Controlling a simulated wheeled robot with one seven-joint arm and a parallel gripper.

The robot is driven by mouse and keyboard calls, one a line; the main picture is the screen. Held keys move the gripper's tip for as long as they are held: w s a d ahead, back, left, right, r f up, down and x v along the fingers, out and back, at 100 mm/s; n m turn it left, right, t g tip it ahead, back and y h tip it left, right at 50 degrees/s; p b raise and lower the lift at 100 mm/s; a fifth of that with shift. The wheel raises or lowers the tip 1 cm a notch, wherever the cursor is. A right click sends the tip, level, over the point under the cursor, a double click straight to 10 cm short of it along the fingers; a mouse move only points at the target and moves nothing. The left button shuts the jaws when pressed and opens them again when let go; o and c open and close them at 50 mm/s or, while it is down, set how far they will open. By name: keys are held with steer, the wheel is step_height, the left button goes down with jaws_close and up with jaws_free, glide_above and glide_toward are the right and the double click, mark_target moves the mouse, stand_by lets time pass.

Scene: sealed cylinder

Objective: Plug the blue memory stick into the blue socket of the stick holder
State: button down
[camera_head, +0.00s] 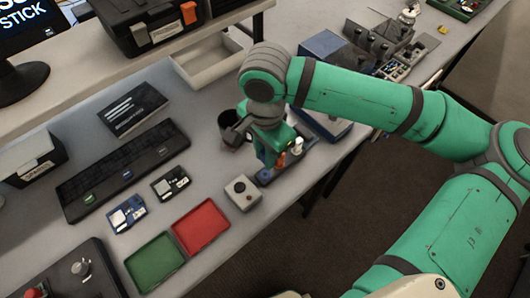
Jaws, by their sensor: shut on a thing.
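My gripper (272,152) points down at the middle of the bench, over a small dark base (266,181). The base looks like the stick holder, but most of it is hidden behind my gripper. A small orange upright piece (281,160) and a white one (297,146) show at it, close beside the fingers. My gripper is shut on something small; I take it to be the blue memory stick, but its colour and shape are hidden. I cannot make out the blue socket, or whether the held thing touches the base.
A dark cup (232,130) stands close left of my gripper. A grey box with a round knob (242,192) is in front. The bench edge is close right.

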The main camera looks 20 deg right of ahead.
steer(key=shift+f, duration=0.1)
glide_above(265, 175)
steer(key=shift+f, duration=2.8)
steer(key=shift+f, duration=0.7)
stand_by(0.7)
steer(key=c, duration=1.5)
jaws_free()
steer(key=shift+r, duration=0.1)
step_height(265, 175, up, 11)
steer(key=shift+f, duration=0.15)
